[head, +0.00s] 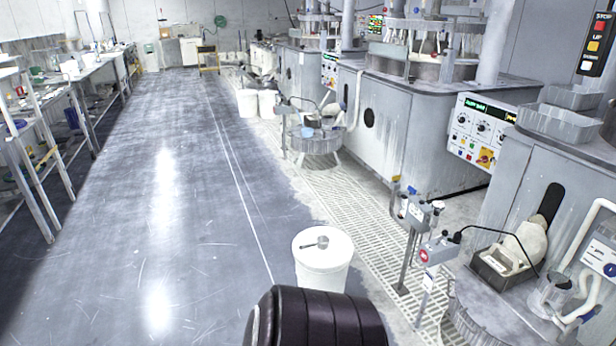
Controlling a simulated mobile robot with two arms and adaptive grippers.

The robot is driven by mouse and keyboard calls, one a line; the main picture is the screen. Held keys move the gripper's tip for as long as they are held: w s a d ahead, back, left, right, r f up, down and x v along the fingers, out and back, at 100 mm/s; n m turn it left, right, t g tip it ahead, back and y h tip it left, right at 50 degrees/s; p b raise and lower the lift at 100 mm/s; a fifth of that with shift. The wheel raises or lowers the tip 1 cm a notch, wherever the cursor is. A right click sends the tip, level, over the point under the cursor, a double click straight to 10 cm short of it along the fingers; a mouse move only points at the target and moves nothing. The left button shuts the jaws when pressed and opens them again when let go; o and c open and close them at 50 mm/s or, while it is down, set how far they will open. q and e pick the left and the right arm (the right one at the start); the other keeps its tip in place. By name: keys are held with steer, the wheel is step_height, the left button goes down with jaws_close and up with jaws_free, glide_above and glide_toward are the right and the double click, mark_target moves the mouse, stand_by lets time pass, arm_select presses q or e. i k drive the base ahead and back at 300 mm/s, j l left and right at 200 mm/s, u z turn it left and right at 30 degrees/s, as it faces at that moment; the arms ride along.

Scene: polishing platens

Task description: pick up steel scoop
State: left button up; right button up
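The steel scoop (322,241) is a small grey metal scoop with a short handle. It lies on top of the closed lid of a white bucket (324,276), in the lower middle of the head view. The bucket stands on the floor next to the drain grating. Neither of my grippers shows in this view. A dark ribbed cylinder (318,320) at the bottom edge hides the lower front of the bucket; I cannot tell what it is.
Grey polishing machines (400,120) line the right side. A control post (412,225) stands right of the bucket on the grating (350,200). A round stand (490,320) with a tray (503,265) is at lower right. Shelving (30,150) is at left. The grey floor (165,200) between is clear.

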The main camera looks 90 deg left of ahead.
mark_target(314, 245)
steer(key=u, duration=2.7)
steer(key=i+j+u, duration=0.3)
steer(key=i, duration=0.15)
steer(key=l, duration=0.1)
